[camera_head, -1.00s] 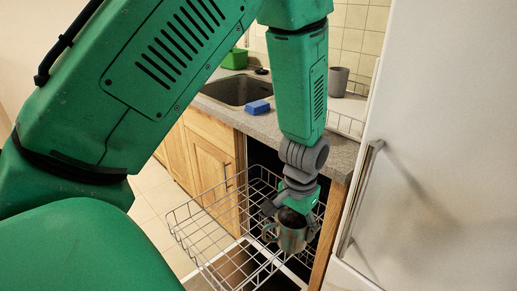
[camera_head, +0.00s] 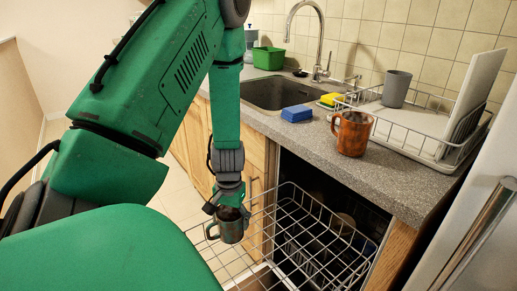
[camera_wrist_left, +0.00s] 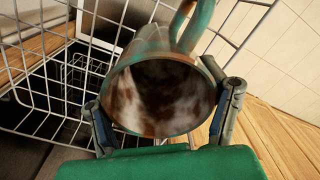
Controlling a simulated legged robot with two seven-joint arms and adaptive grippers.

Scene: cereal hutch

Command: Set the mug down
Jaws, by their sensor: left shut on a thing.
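My left gripper (camera_head: 229,205) points down and is shut on a grey-green mug (camera_head: 231,231) with brown stains. The mug hangs at the left side of the pulled-out wire rack (camera_head: 305,232), with its handle to the left. In the left wrist view the two fingers (camera_wrist_left: 164,110) grip the mug (camera_wrist_left: 160,62) from both sides, and its stained inside faces the camera. The wire rack (camera_wrist_left: 35,62) shows behind it. I cannot tell whether the mug touches the rack. A second, brown mug (camera_head: 352,134) stands on the counter. My right gripper is not in view.
The counter (camera_head: 405,180) holds a blue sponge (camera_head: 296,113), a yellow sponge (camera_head: 331,99) and a dish drainer (camera_head: 430,148) with a grey cup (camera_head: 396,88). The sink (camera_head: 276,92) is behind. A fridge door (camera_head: 480,225) closes off the right side.

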